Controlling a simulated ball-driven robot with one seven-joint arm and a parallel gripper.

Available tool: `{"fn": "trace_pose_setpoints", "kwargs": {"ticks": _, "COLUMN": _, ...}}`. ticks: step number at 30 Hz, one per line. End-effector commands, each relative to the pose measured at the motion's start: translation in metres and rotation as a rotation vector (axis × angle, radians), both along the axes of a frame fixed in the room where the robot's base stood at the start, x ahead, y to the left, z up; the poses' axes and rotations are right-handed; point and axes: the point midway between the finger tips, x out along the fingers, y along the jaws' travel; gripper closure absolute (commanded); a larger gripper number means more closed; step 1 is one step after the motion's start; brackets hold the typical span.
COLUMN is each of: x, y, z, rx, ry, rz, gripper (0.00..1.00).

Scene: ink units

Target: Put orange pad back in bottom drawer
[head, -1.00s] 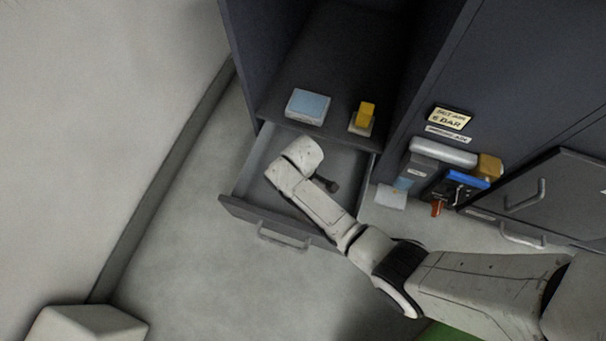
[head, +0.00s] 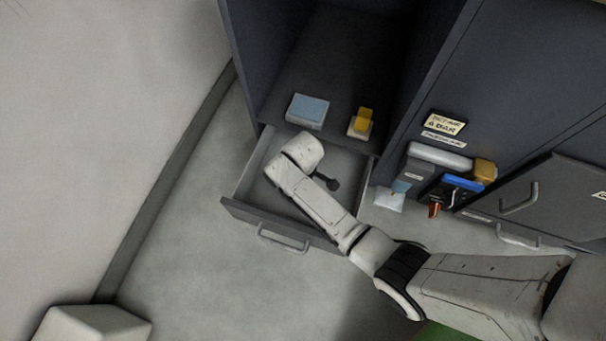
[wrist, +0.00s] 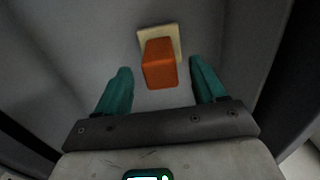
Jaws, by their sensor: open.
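The orange pad (wrist: 160,66) stands on a cream base plate (wrist: 173,33) on a grey surface, which looks like the floor of the drawer. My gripper (wrist: 160,65) is open, with its teal fingers apart to the left and right of the orange pad. I see a gap on both sides, and nothing is gripped. In the head view the bottom drawer (head: 262,178) is pulled open, and my arm reaches over it. My arm hides the orange pad and my fingers there.
On the shelf above the drawer stand a blue-topped box (head: 308,110) and a yellow block on a pale base (head: 364,121). The drawer front with its handle (head: 283,240) faces the open floor. Fittings, including a blue one (head: 462,182), stand at the right by another cabinet.

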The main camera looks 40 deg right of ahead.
Motion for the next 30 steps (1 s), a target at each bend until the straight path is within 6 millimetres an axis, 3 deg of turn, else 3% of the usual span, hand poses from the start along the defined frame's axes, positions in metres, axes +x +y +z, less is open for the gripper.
{"fn": "trace_pose_setpoints", "kwargs": {"ticks": 1, "x": 0.000, "y": 0.000, "z": 0.019, "rx": 0.000, "ry": -0.001, "rz": 0.000, "gripper": 0.30}}
{"fn": "trace_pose_setpoints", "kwargs": {"ticks": 3, "x": 0.000, "y": 0.000, "z": 0.033, "rx": 0.000, "ry": -0.001, "rz": -0.001, "gripper": 0.30}}
{"fn": "trace_pose_setpoints", "kwargs": {"ticks": 9, "x": 0.000, "y": 0.000, "z": 0.066, "rx": 0.001, "ry": -0.001, "rz": 0.000, "gripper": 0.30}}
{"fn": "trace_pose_setpoints", "kwargs": {"ticks": 15, "x": 0.000, "y": 0.000, "z": 0.081, "rx": 0.000, "ry": 0.000, "rz": 0.000, "gripper": 0.30}}
{"fn": "trace_pose_setpoints", "kwargs": {"ticks": 23, "x": -0.002, "y": -0.001, "z": 0.083, "rx": -0.001, "ry": 0.001, "rz": -0.004, "gripper": 0.30}}
{"fn": "trace_pose_setpoints", "kwargs": {"ticks": 26, "x": -0.012, "y": -0.007, "z": 0.086, "rx": 0.001, "ry": -0.004, "rz": -0.039, "gripper": 0.30}}
{"fn": "trace_pose_setpoints", "kwargs": {"ticks": 30, "x": -0.050, "y": -0.026, "z": 0.104, "rx": 0.002, "ry": -0.022, "rz": -0.169, "gripper": 0.30}}
